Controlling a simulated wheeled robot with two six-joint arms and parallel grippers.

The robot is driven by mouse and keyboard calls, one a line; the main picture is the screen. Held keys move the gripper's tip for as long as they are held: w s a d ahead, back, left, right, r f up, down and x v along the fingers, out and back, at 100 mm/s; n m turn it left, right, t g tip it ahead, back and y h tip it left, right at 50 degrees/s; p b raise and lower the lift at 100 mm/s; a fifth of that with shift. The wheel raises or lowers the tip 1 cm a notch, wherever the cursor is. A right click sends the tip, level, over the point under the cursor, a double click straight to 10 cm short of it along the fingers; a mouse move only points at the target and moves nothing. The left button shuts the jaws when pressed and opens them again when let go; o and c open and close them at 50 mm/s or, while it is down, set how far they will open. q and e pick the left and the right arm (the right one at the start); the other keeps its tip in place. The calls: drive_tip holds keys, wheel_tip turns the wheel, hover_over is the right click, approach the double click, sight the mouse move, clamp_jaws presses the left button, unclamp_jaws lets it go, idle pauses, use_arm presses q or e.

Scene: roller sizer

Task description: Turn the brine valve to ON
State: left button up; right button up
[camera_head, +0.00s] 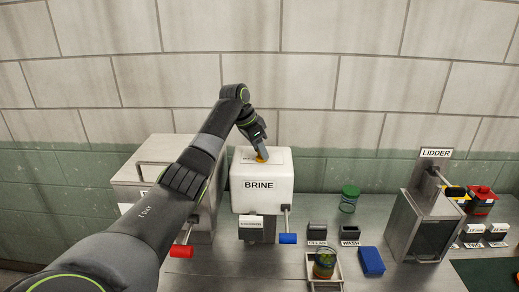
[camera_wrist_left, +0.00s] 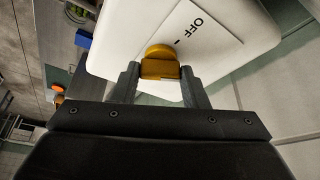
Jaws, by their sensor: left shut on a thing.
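A white label plate (camera_wrist_left: 195,35) beside the knob reads OFF with a short mark near the knob. Any ON marking is hidden or unreadable. My right gripper is not in view.
A metal box (camera_head: 150,165) stands left of the brine box, partly behind my arm. Red (camera_head: 181,251) and blue (camera_head: 288,238) handles stick out in front. A green-lidded jar (camera_head: 349,198), a blue block (camera_head: 371,261) and the LIDDER machine (camera_head: 420,225) stand to the right.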

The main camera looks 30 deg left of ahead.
use_arm(q)
drive_tip(key=m, duration=0.2)
drive_tip(key=m+g+h, duration=0.1)
drive_tip(key=m, duration=0.2)
drive_tip(key=shift+w+a+h, duration=0.1)
drive_tip(key=shift+w+h, duration=0.05)
drive_tip(key=shift+h, duration=0.15)
drive_tip(key=shift+m+g, duration=0.4)
drive_tip(key=shift+m, duration=0.1)
drive_tip(key=shift+f+m, duration=0.1)
drive_tip(key=shift+m, duration=0.3)
drive_tip(key=o, duration=1)
drive_tip(key=shift+w, duration=0.1)
